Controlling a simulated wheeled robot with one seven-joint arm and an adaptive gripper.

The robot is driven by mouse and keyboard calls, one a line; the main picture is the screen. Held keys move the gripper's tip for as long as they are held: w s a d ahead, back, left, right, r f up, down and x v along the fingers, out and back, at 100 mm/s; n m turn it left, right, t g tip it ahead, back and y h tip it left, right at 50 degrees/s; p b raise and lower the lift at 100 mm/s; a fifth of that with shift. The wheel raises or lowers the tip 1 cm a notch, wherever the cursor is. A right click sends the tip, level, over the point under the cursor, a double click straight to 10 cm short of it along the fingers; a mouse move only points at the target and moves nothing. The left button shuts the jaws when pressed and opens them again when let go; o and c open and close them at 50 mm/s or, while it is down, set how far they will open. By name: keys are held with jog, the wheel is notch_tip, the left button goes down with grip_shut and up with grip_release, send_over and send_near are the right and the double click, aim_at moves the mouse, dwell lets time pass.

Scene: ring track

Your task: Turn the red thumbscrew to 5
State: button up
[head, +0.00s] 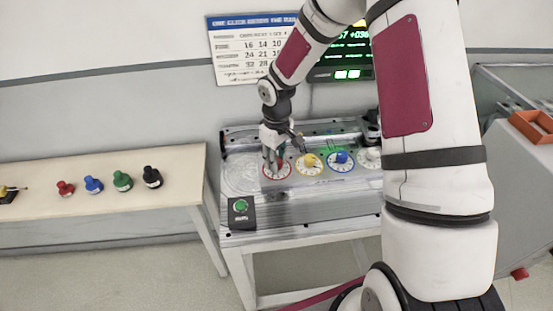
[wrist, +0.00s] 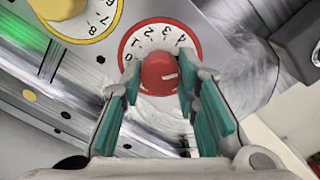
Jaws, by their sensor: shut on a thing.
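The red thumbscrew (wrist: 158,72) sits in the middle of a white dial with a red rim (wrist: 145,24). In the wrist view a short pale line on its top points right, towards my right-hand finger. Low numbers up to 4 show along the dial's upper edge; the numbers beside and below the fingers are hidden, so I cannot read the exact setting. My gripper (wrist: 158,88) has its teal fingers on either side of the thumbscrew, shut on it. In the head view my gripper (head: 272,158) is down at the red-rimmed dial (head: 283,175), mostly covering the thumbscrew.
A yellow knob (head: 309,160) and a blue knob (head: 341,157) stand right of the red dial on the same panel. A green button box (head: 240,212) is at the front left. Several coloured knobs, including a red one (head: 65,188), stand on the left table.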

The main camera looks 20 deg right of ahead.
jog(key=shift+n, duration=0.3)
jog(key=o, duration=1.2)
jog(key=shift+c, duration=0.2)
jog(key=shift+r, duration=0.1)
notch_tip(320, 180, up, 12)
